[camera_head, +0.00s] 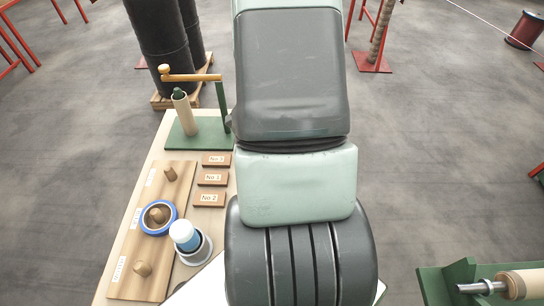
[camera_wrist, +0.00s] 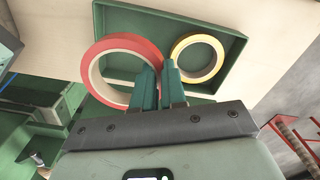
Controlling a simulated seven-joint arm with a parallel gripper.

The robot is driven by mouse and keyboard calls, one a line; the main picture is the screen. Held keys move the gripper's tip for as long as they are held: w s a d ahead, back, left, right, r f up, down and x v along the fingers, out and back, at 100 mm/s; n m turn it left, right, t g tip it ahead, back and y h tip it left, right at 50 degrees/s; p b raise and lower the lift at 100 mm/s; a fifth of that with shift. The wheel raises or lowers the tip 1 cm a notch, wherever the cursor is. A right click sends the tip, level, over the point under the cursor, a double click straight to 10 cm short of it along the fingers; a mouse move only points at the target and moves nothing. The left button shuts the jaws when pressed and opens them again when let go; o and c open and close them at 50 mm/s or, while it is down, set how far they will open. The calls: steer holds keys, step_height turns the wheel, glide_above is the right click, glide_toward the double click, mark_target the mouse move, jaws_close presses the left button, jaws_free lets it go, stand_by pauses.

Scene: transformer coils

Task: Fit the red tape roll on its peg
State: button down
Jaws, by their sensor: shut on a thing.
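In the wrist view, the red tape roll (camera_wrist: 121,42) is a wide ring over a green tray. My gripper (camera_wrist: 160,80) is shut on the right side of its rim. The yellow tape roll (camera_wrist: 197,39), a smaller ring, lies in the tray just right of the fingers. In the head view, a wooden board (camera_head: 183,200) carries a bare far peg (camera_head: 170,174), a middle peg (camera_head: 156,215) with a blue tape roll (camera_head: 146,226) around it, and a bare near peg (camera_head: 142,268). The labels beside them are too small to read surely. My arm hides the gripper and red roll there.
The green tray (camera_wrist: 238,62) has raised walls. A green crank stand (camera_head: 195,133) with an upright tube is at the table's far end.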

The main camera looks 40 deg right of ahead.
steer(key=w+a+n, duration=0.2)
steer(key=w+a, duration=0.3)
steer(key=w, duration=0.3)
steer(key=w+a+n, duration=0.1)
steer(key=w+a, duration=0.4)
steer(key=w, duration=0.2)
steer(key=shift+w+a+f+n, duration=0.5)
steer(key=shift+w+a, duration=0.85)
steer(key=shift+a, duration=0.7)
steer(key=shift+w+a+f+n, duration=0.5)
steer(key=shift+w+a, duration=0.9)
steer(key=shift+a, duration=0.65)
steer(key=shift+w+a+f+n, duration=0.5)
steer(key=shift+w+a, duration=0.85)
steer(key=shift+a, duration=0.7)
steer(key=shift+f, duration=0.15)
steer(key=shift+f, duration=1.6)
steer(key=shift+f, duration=0.2)
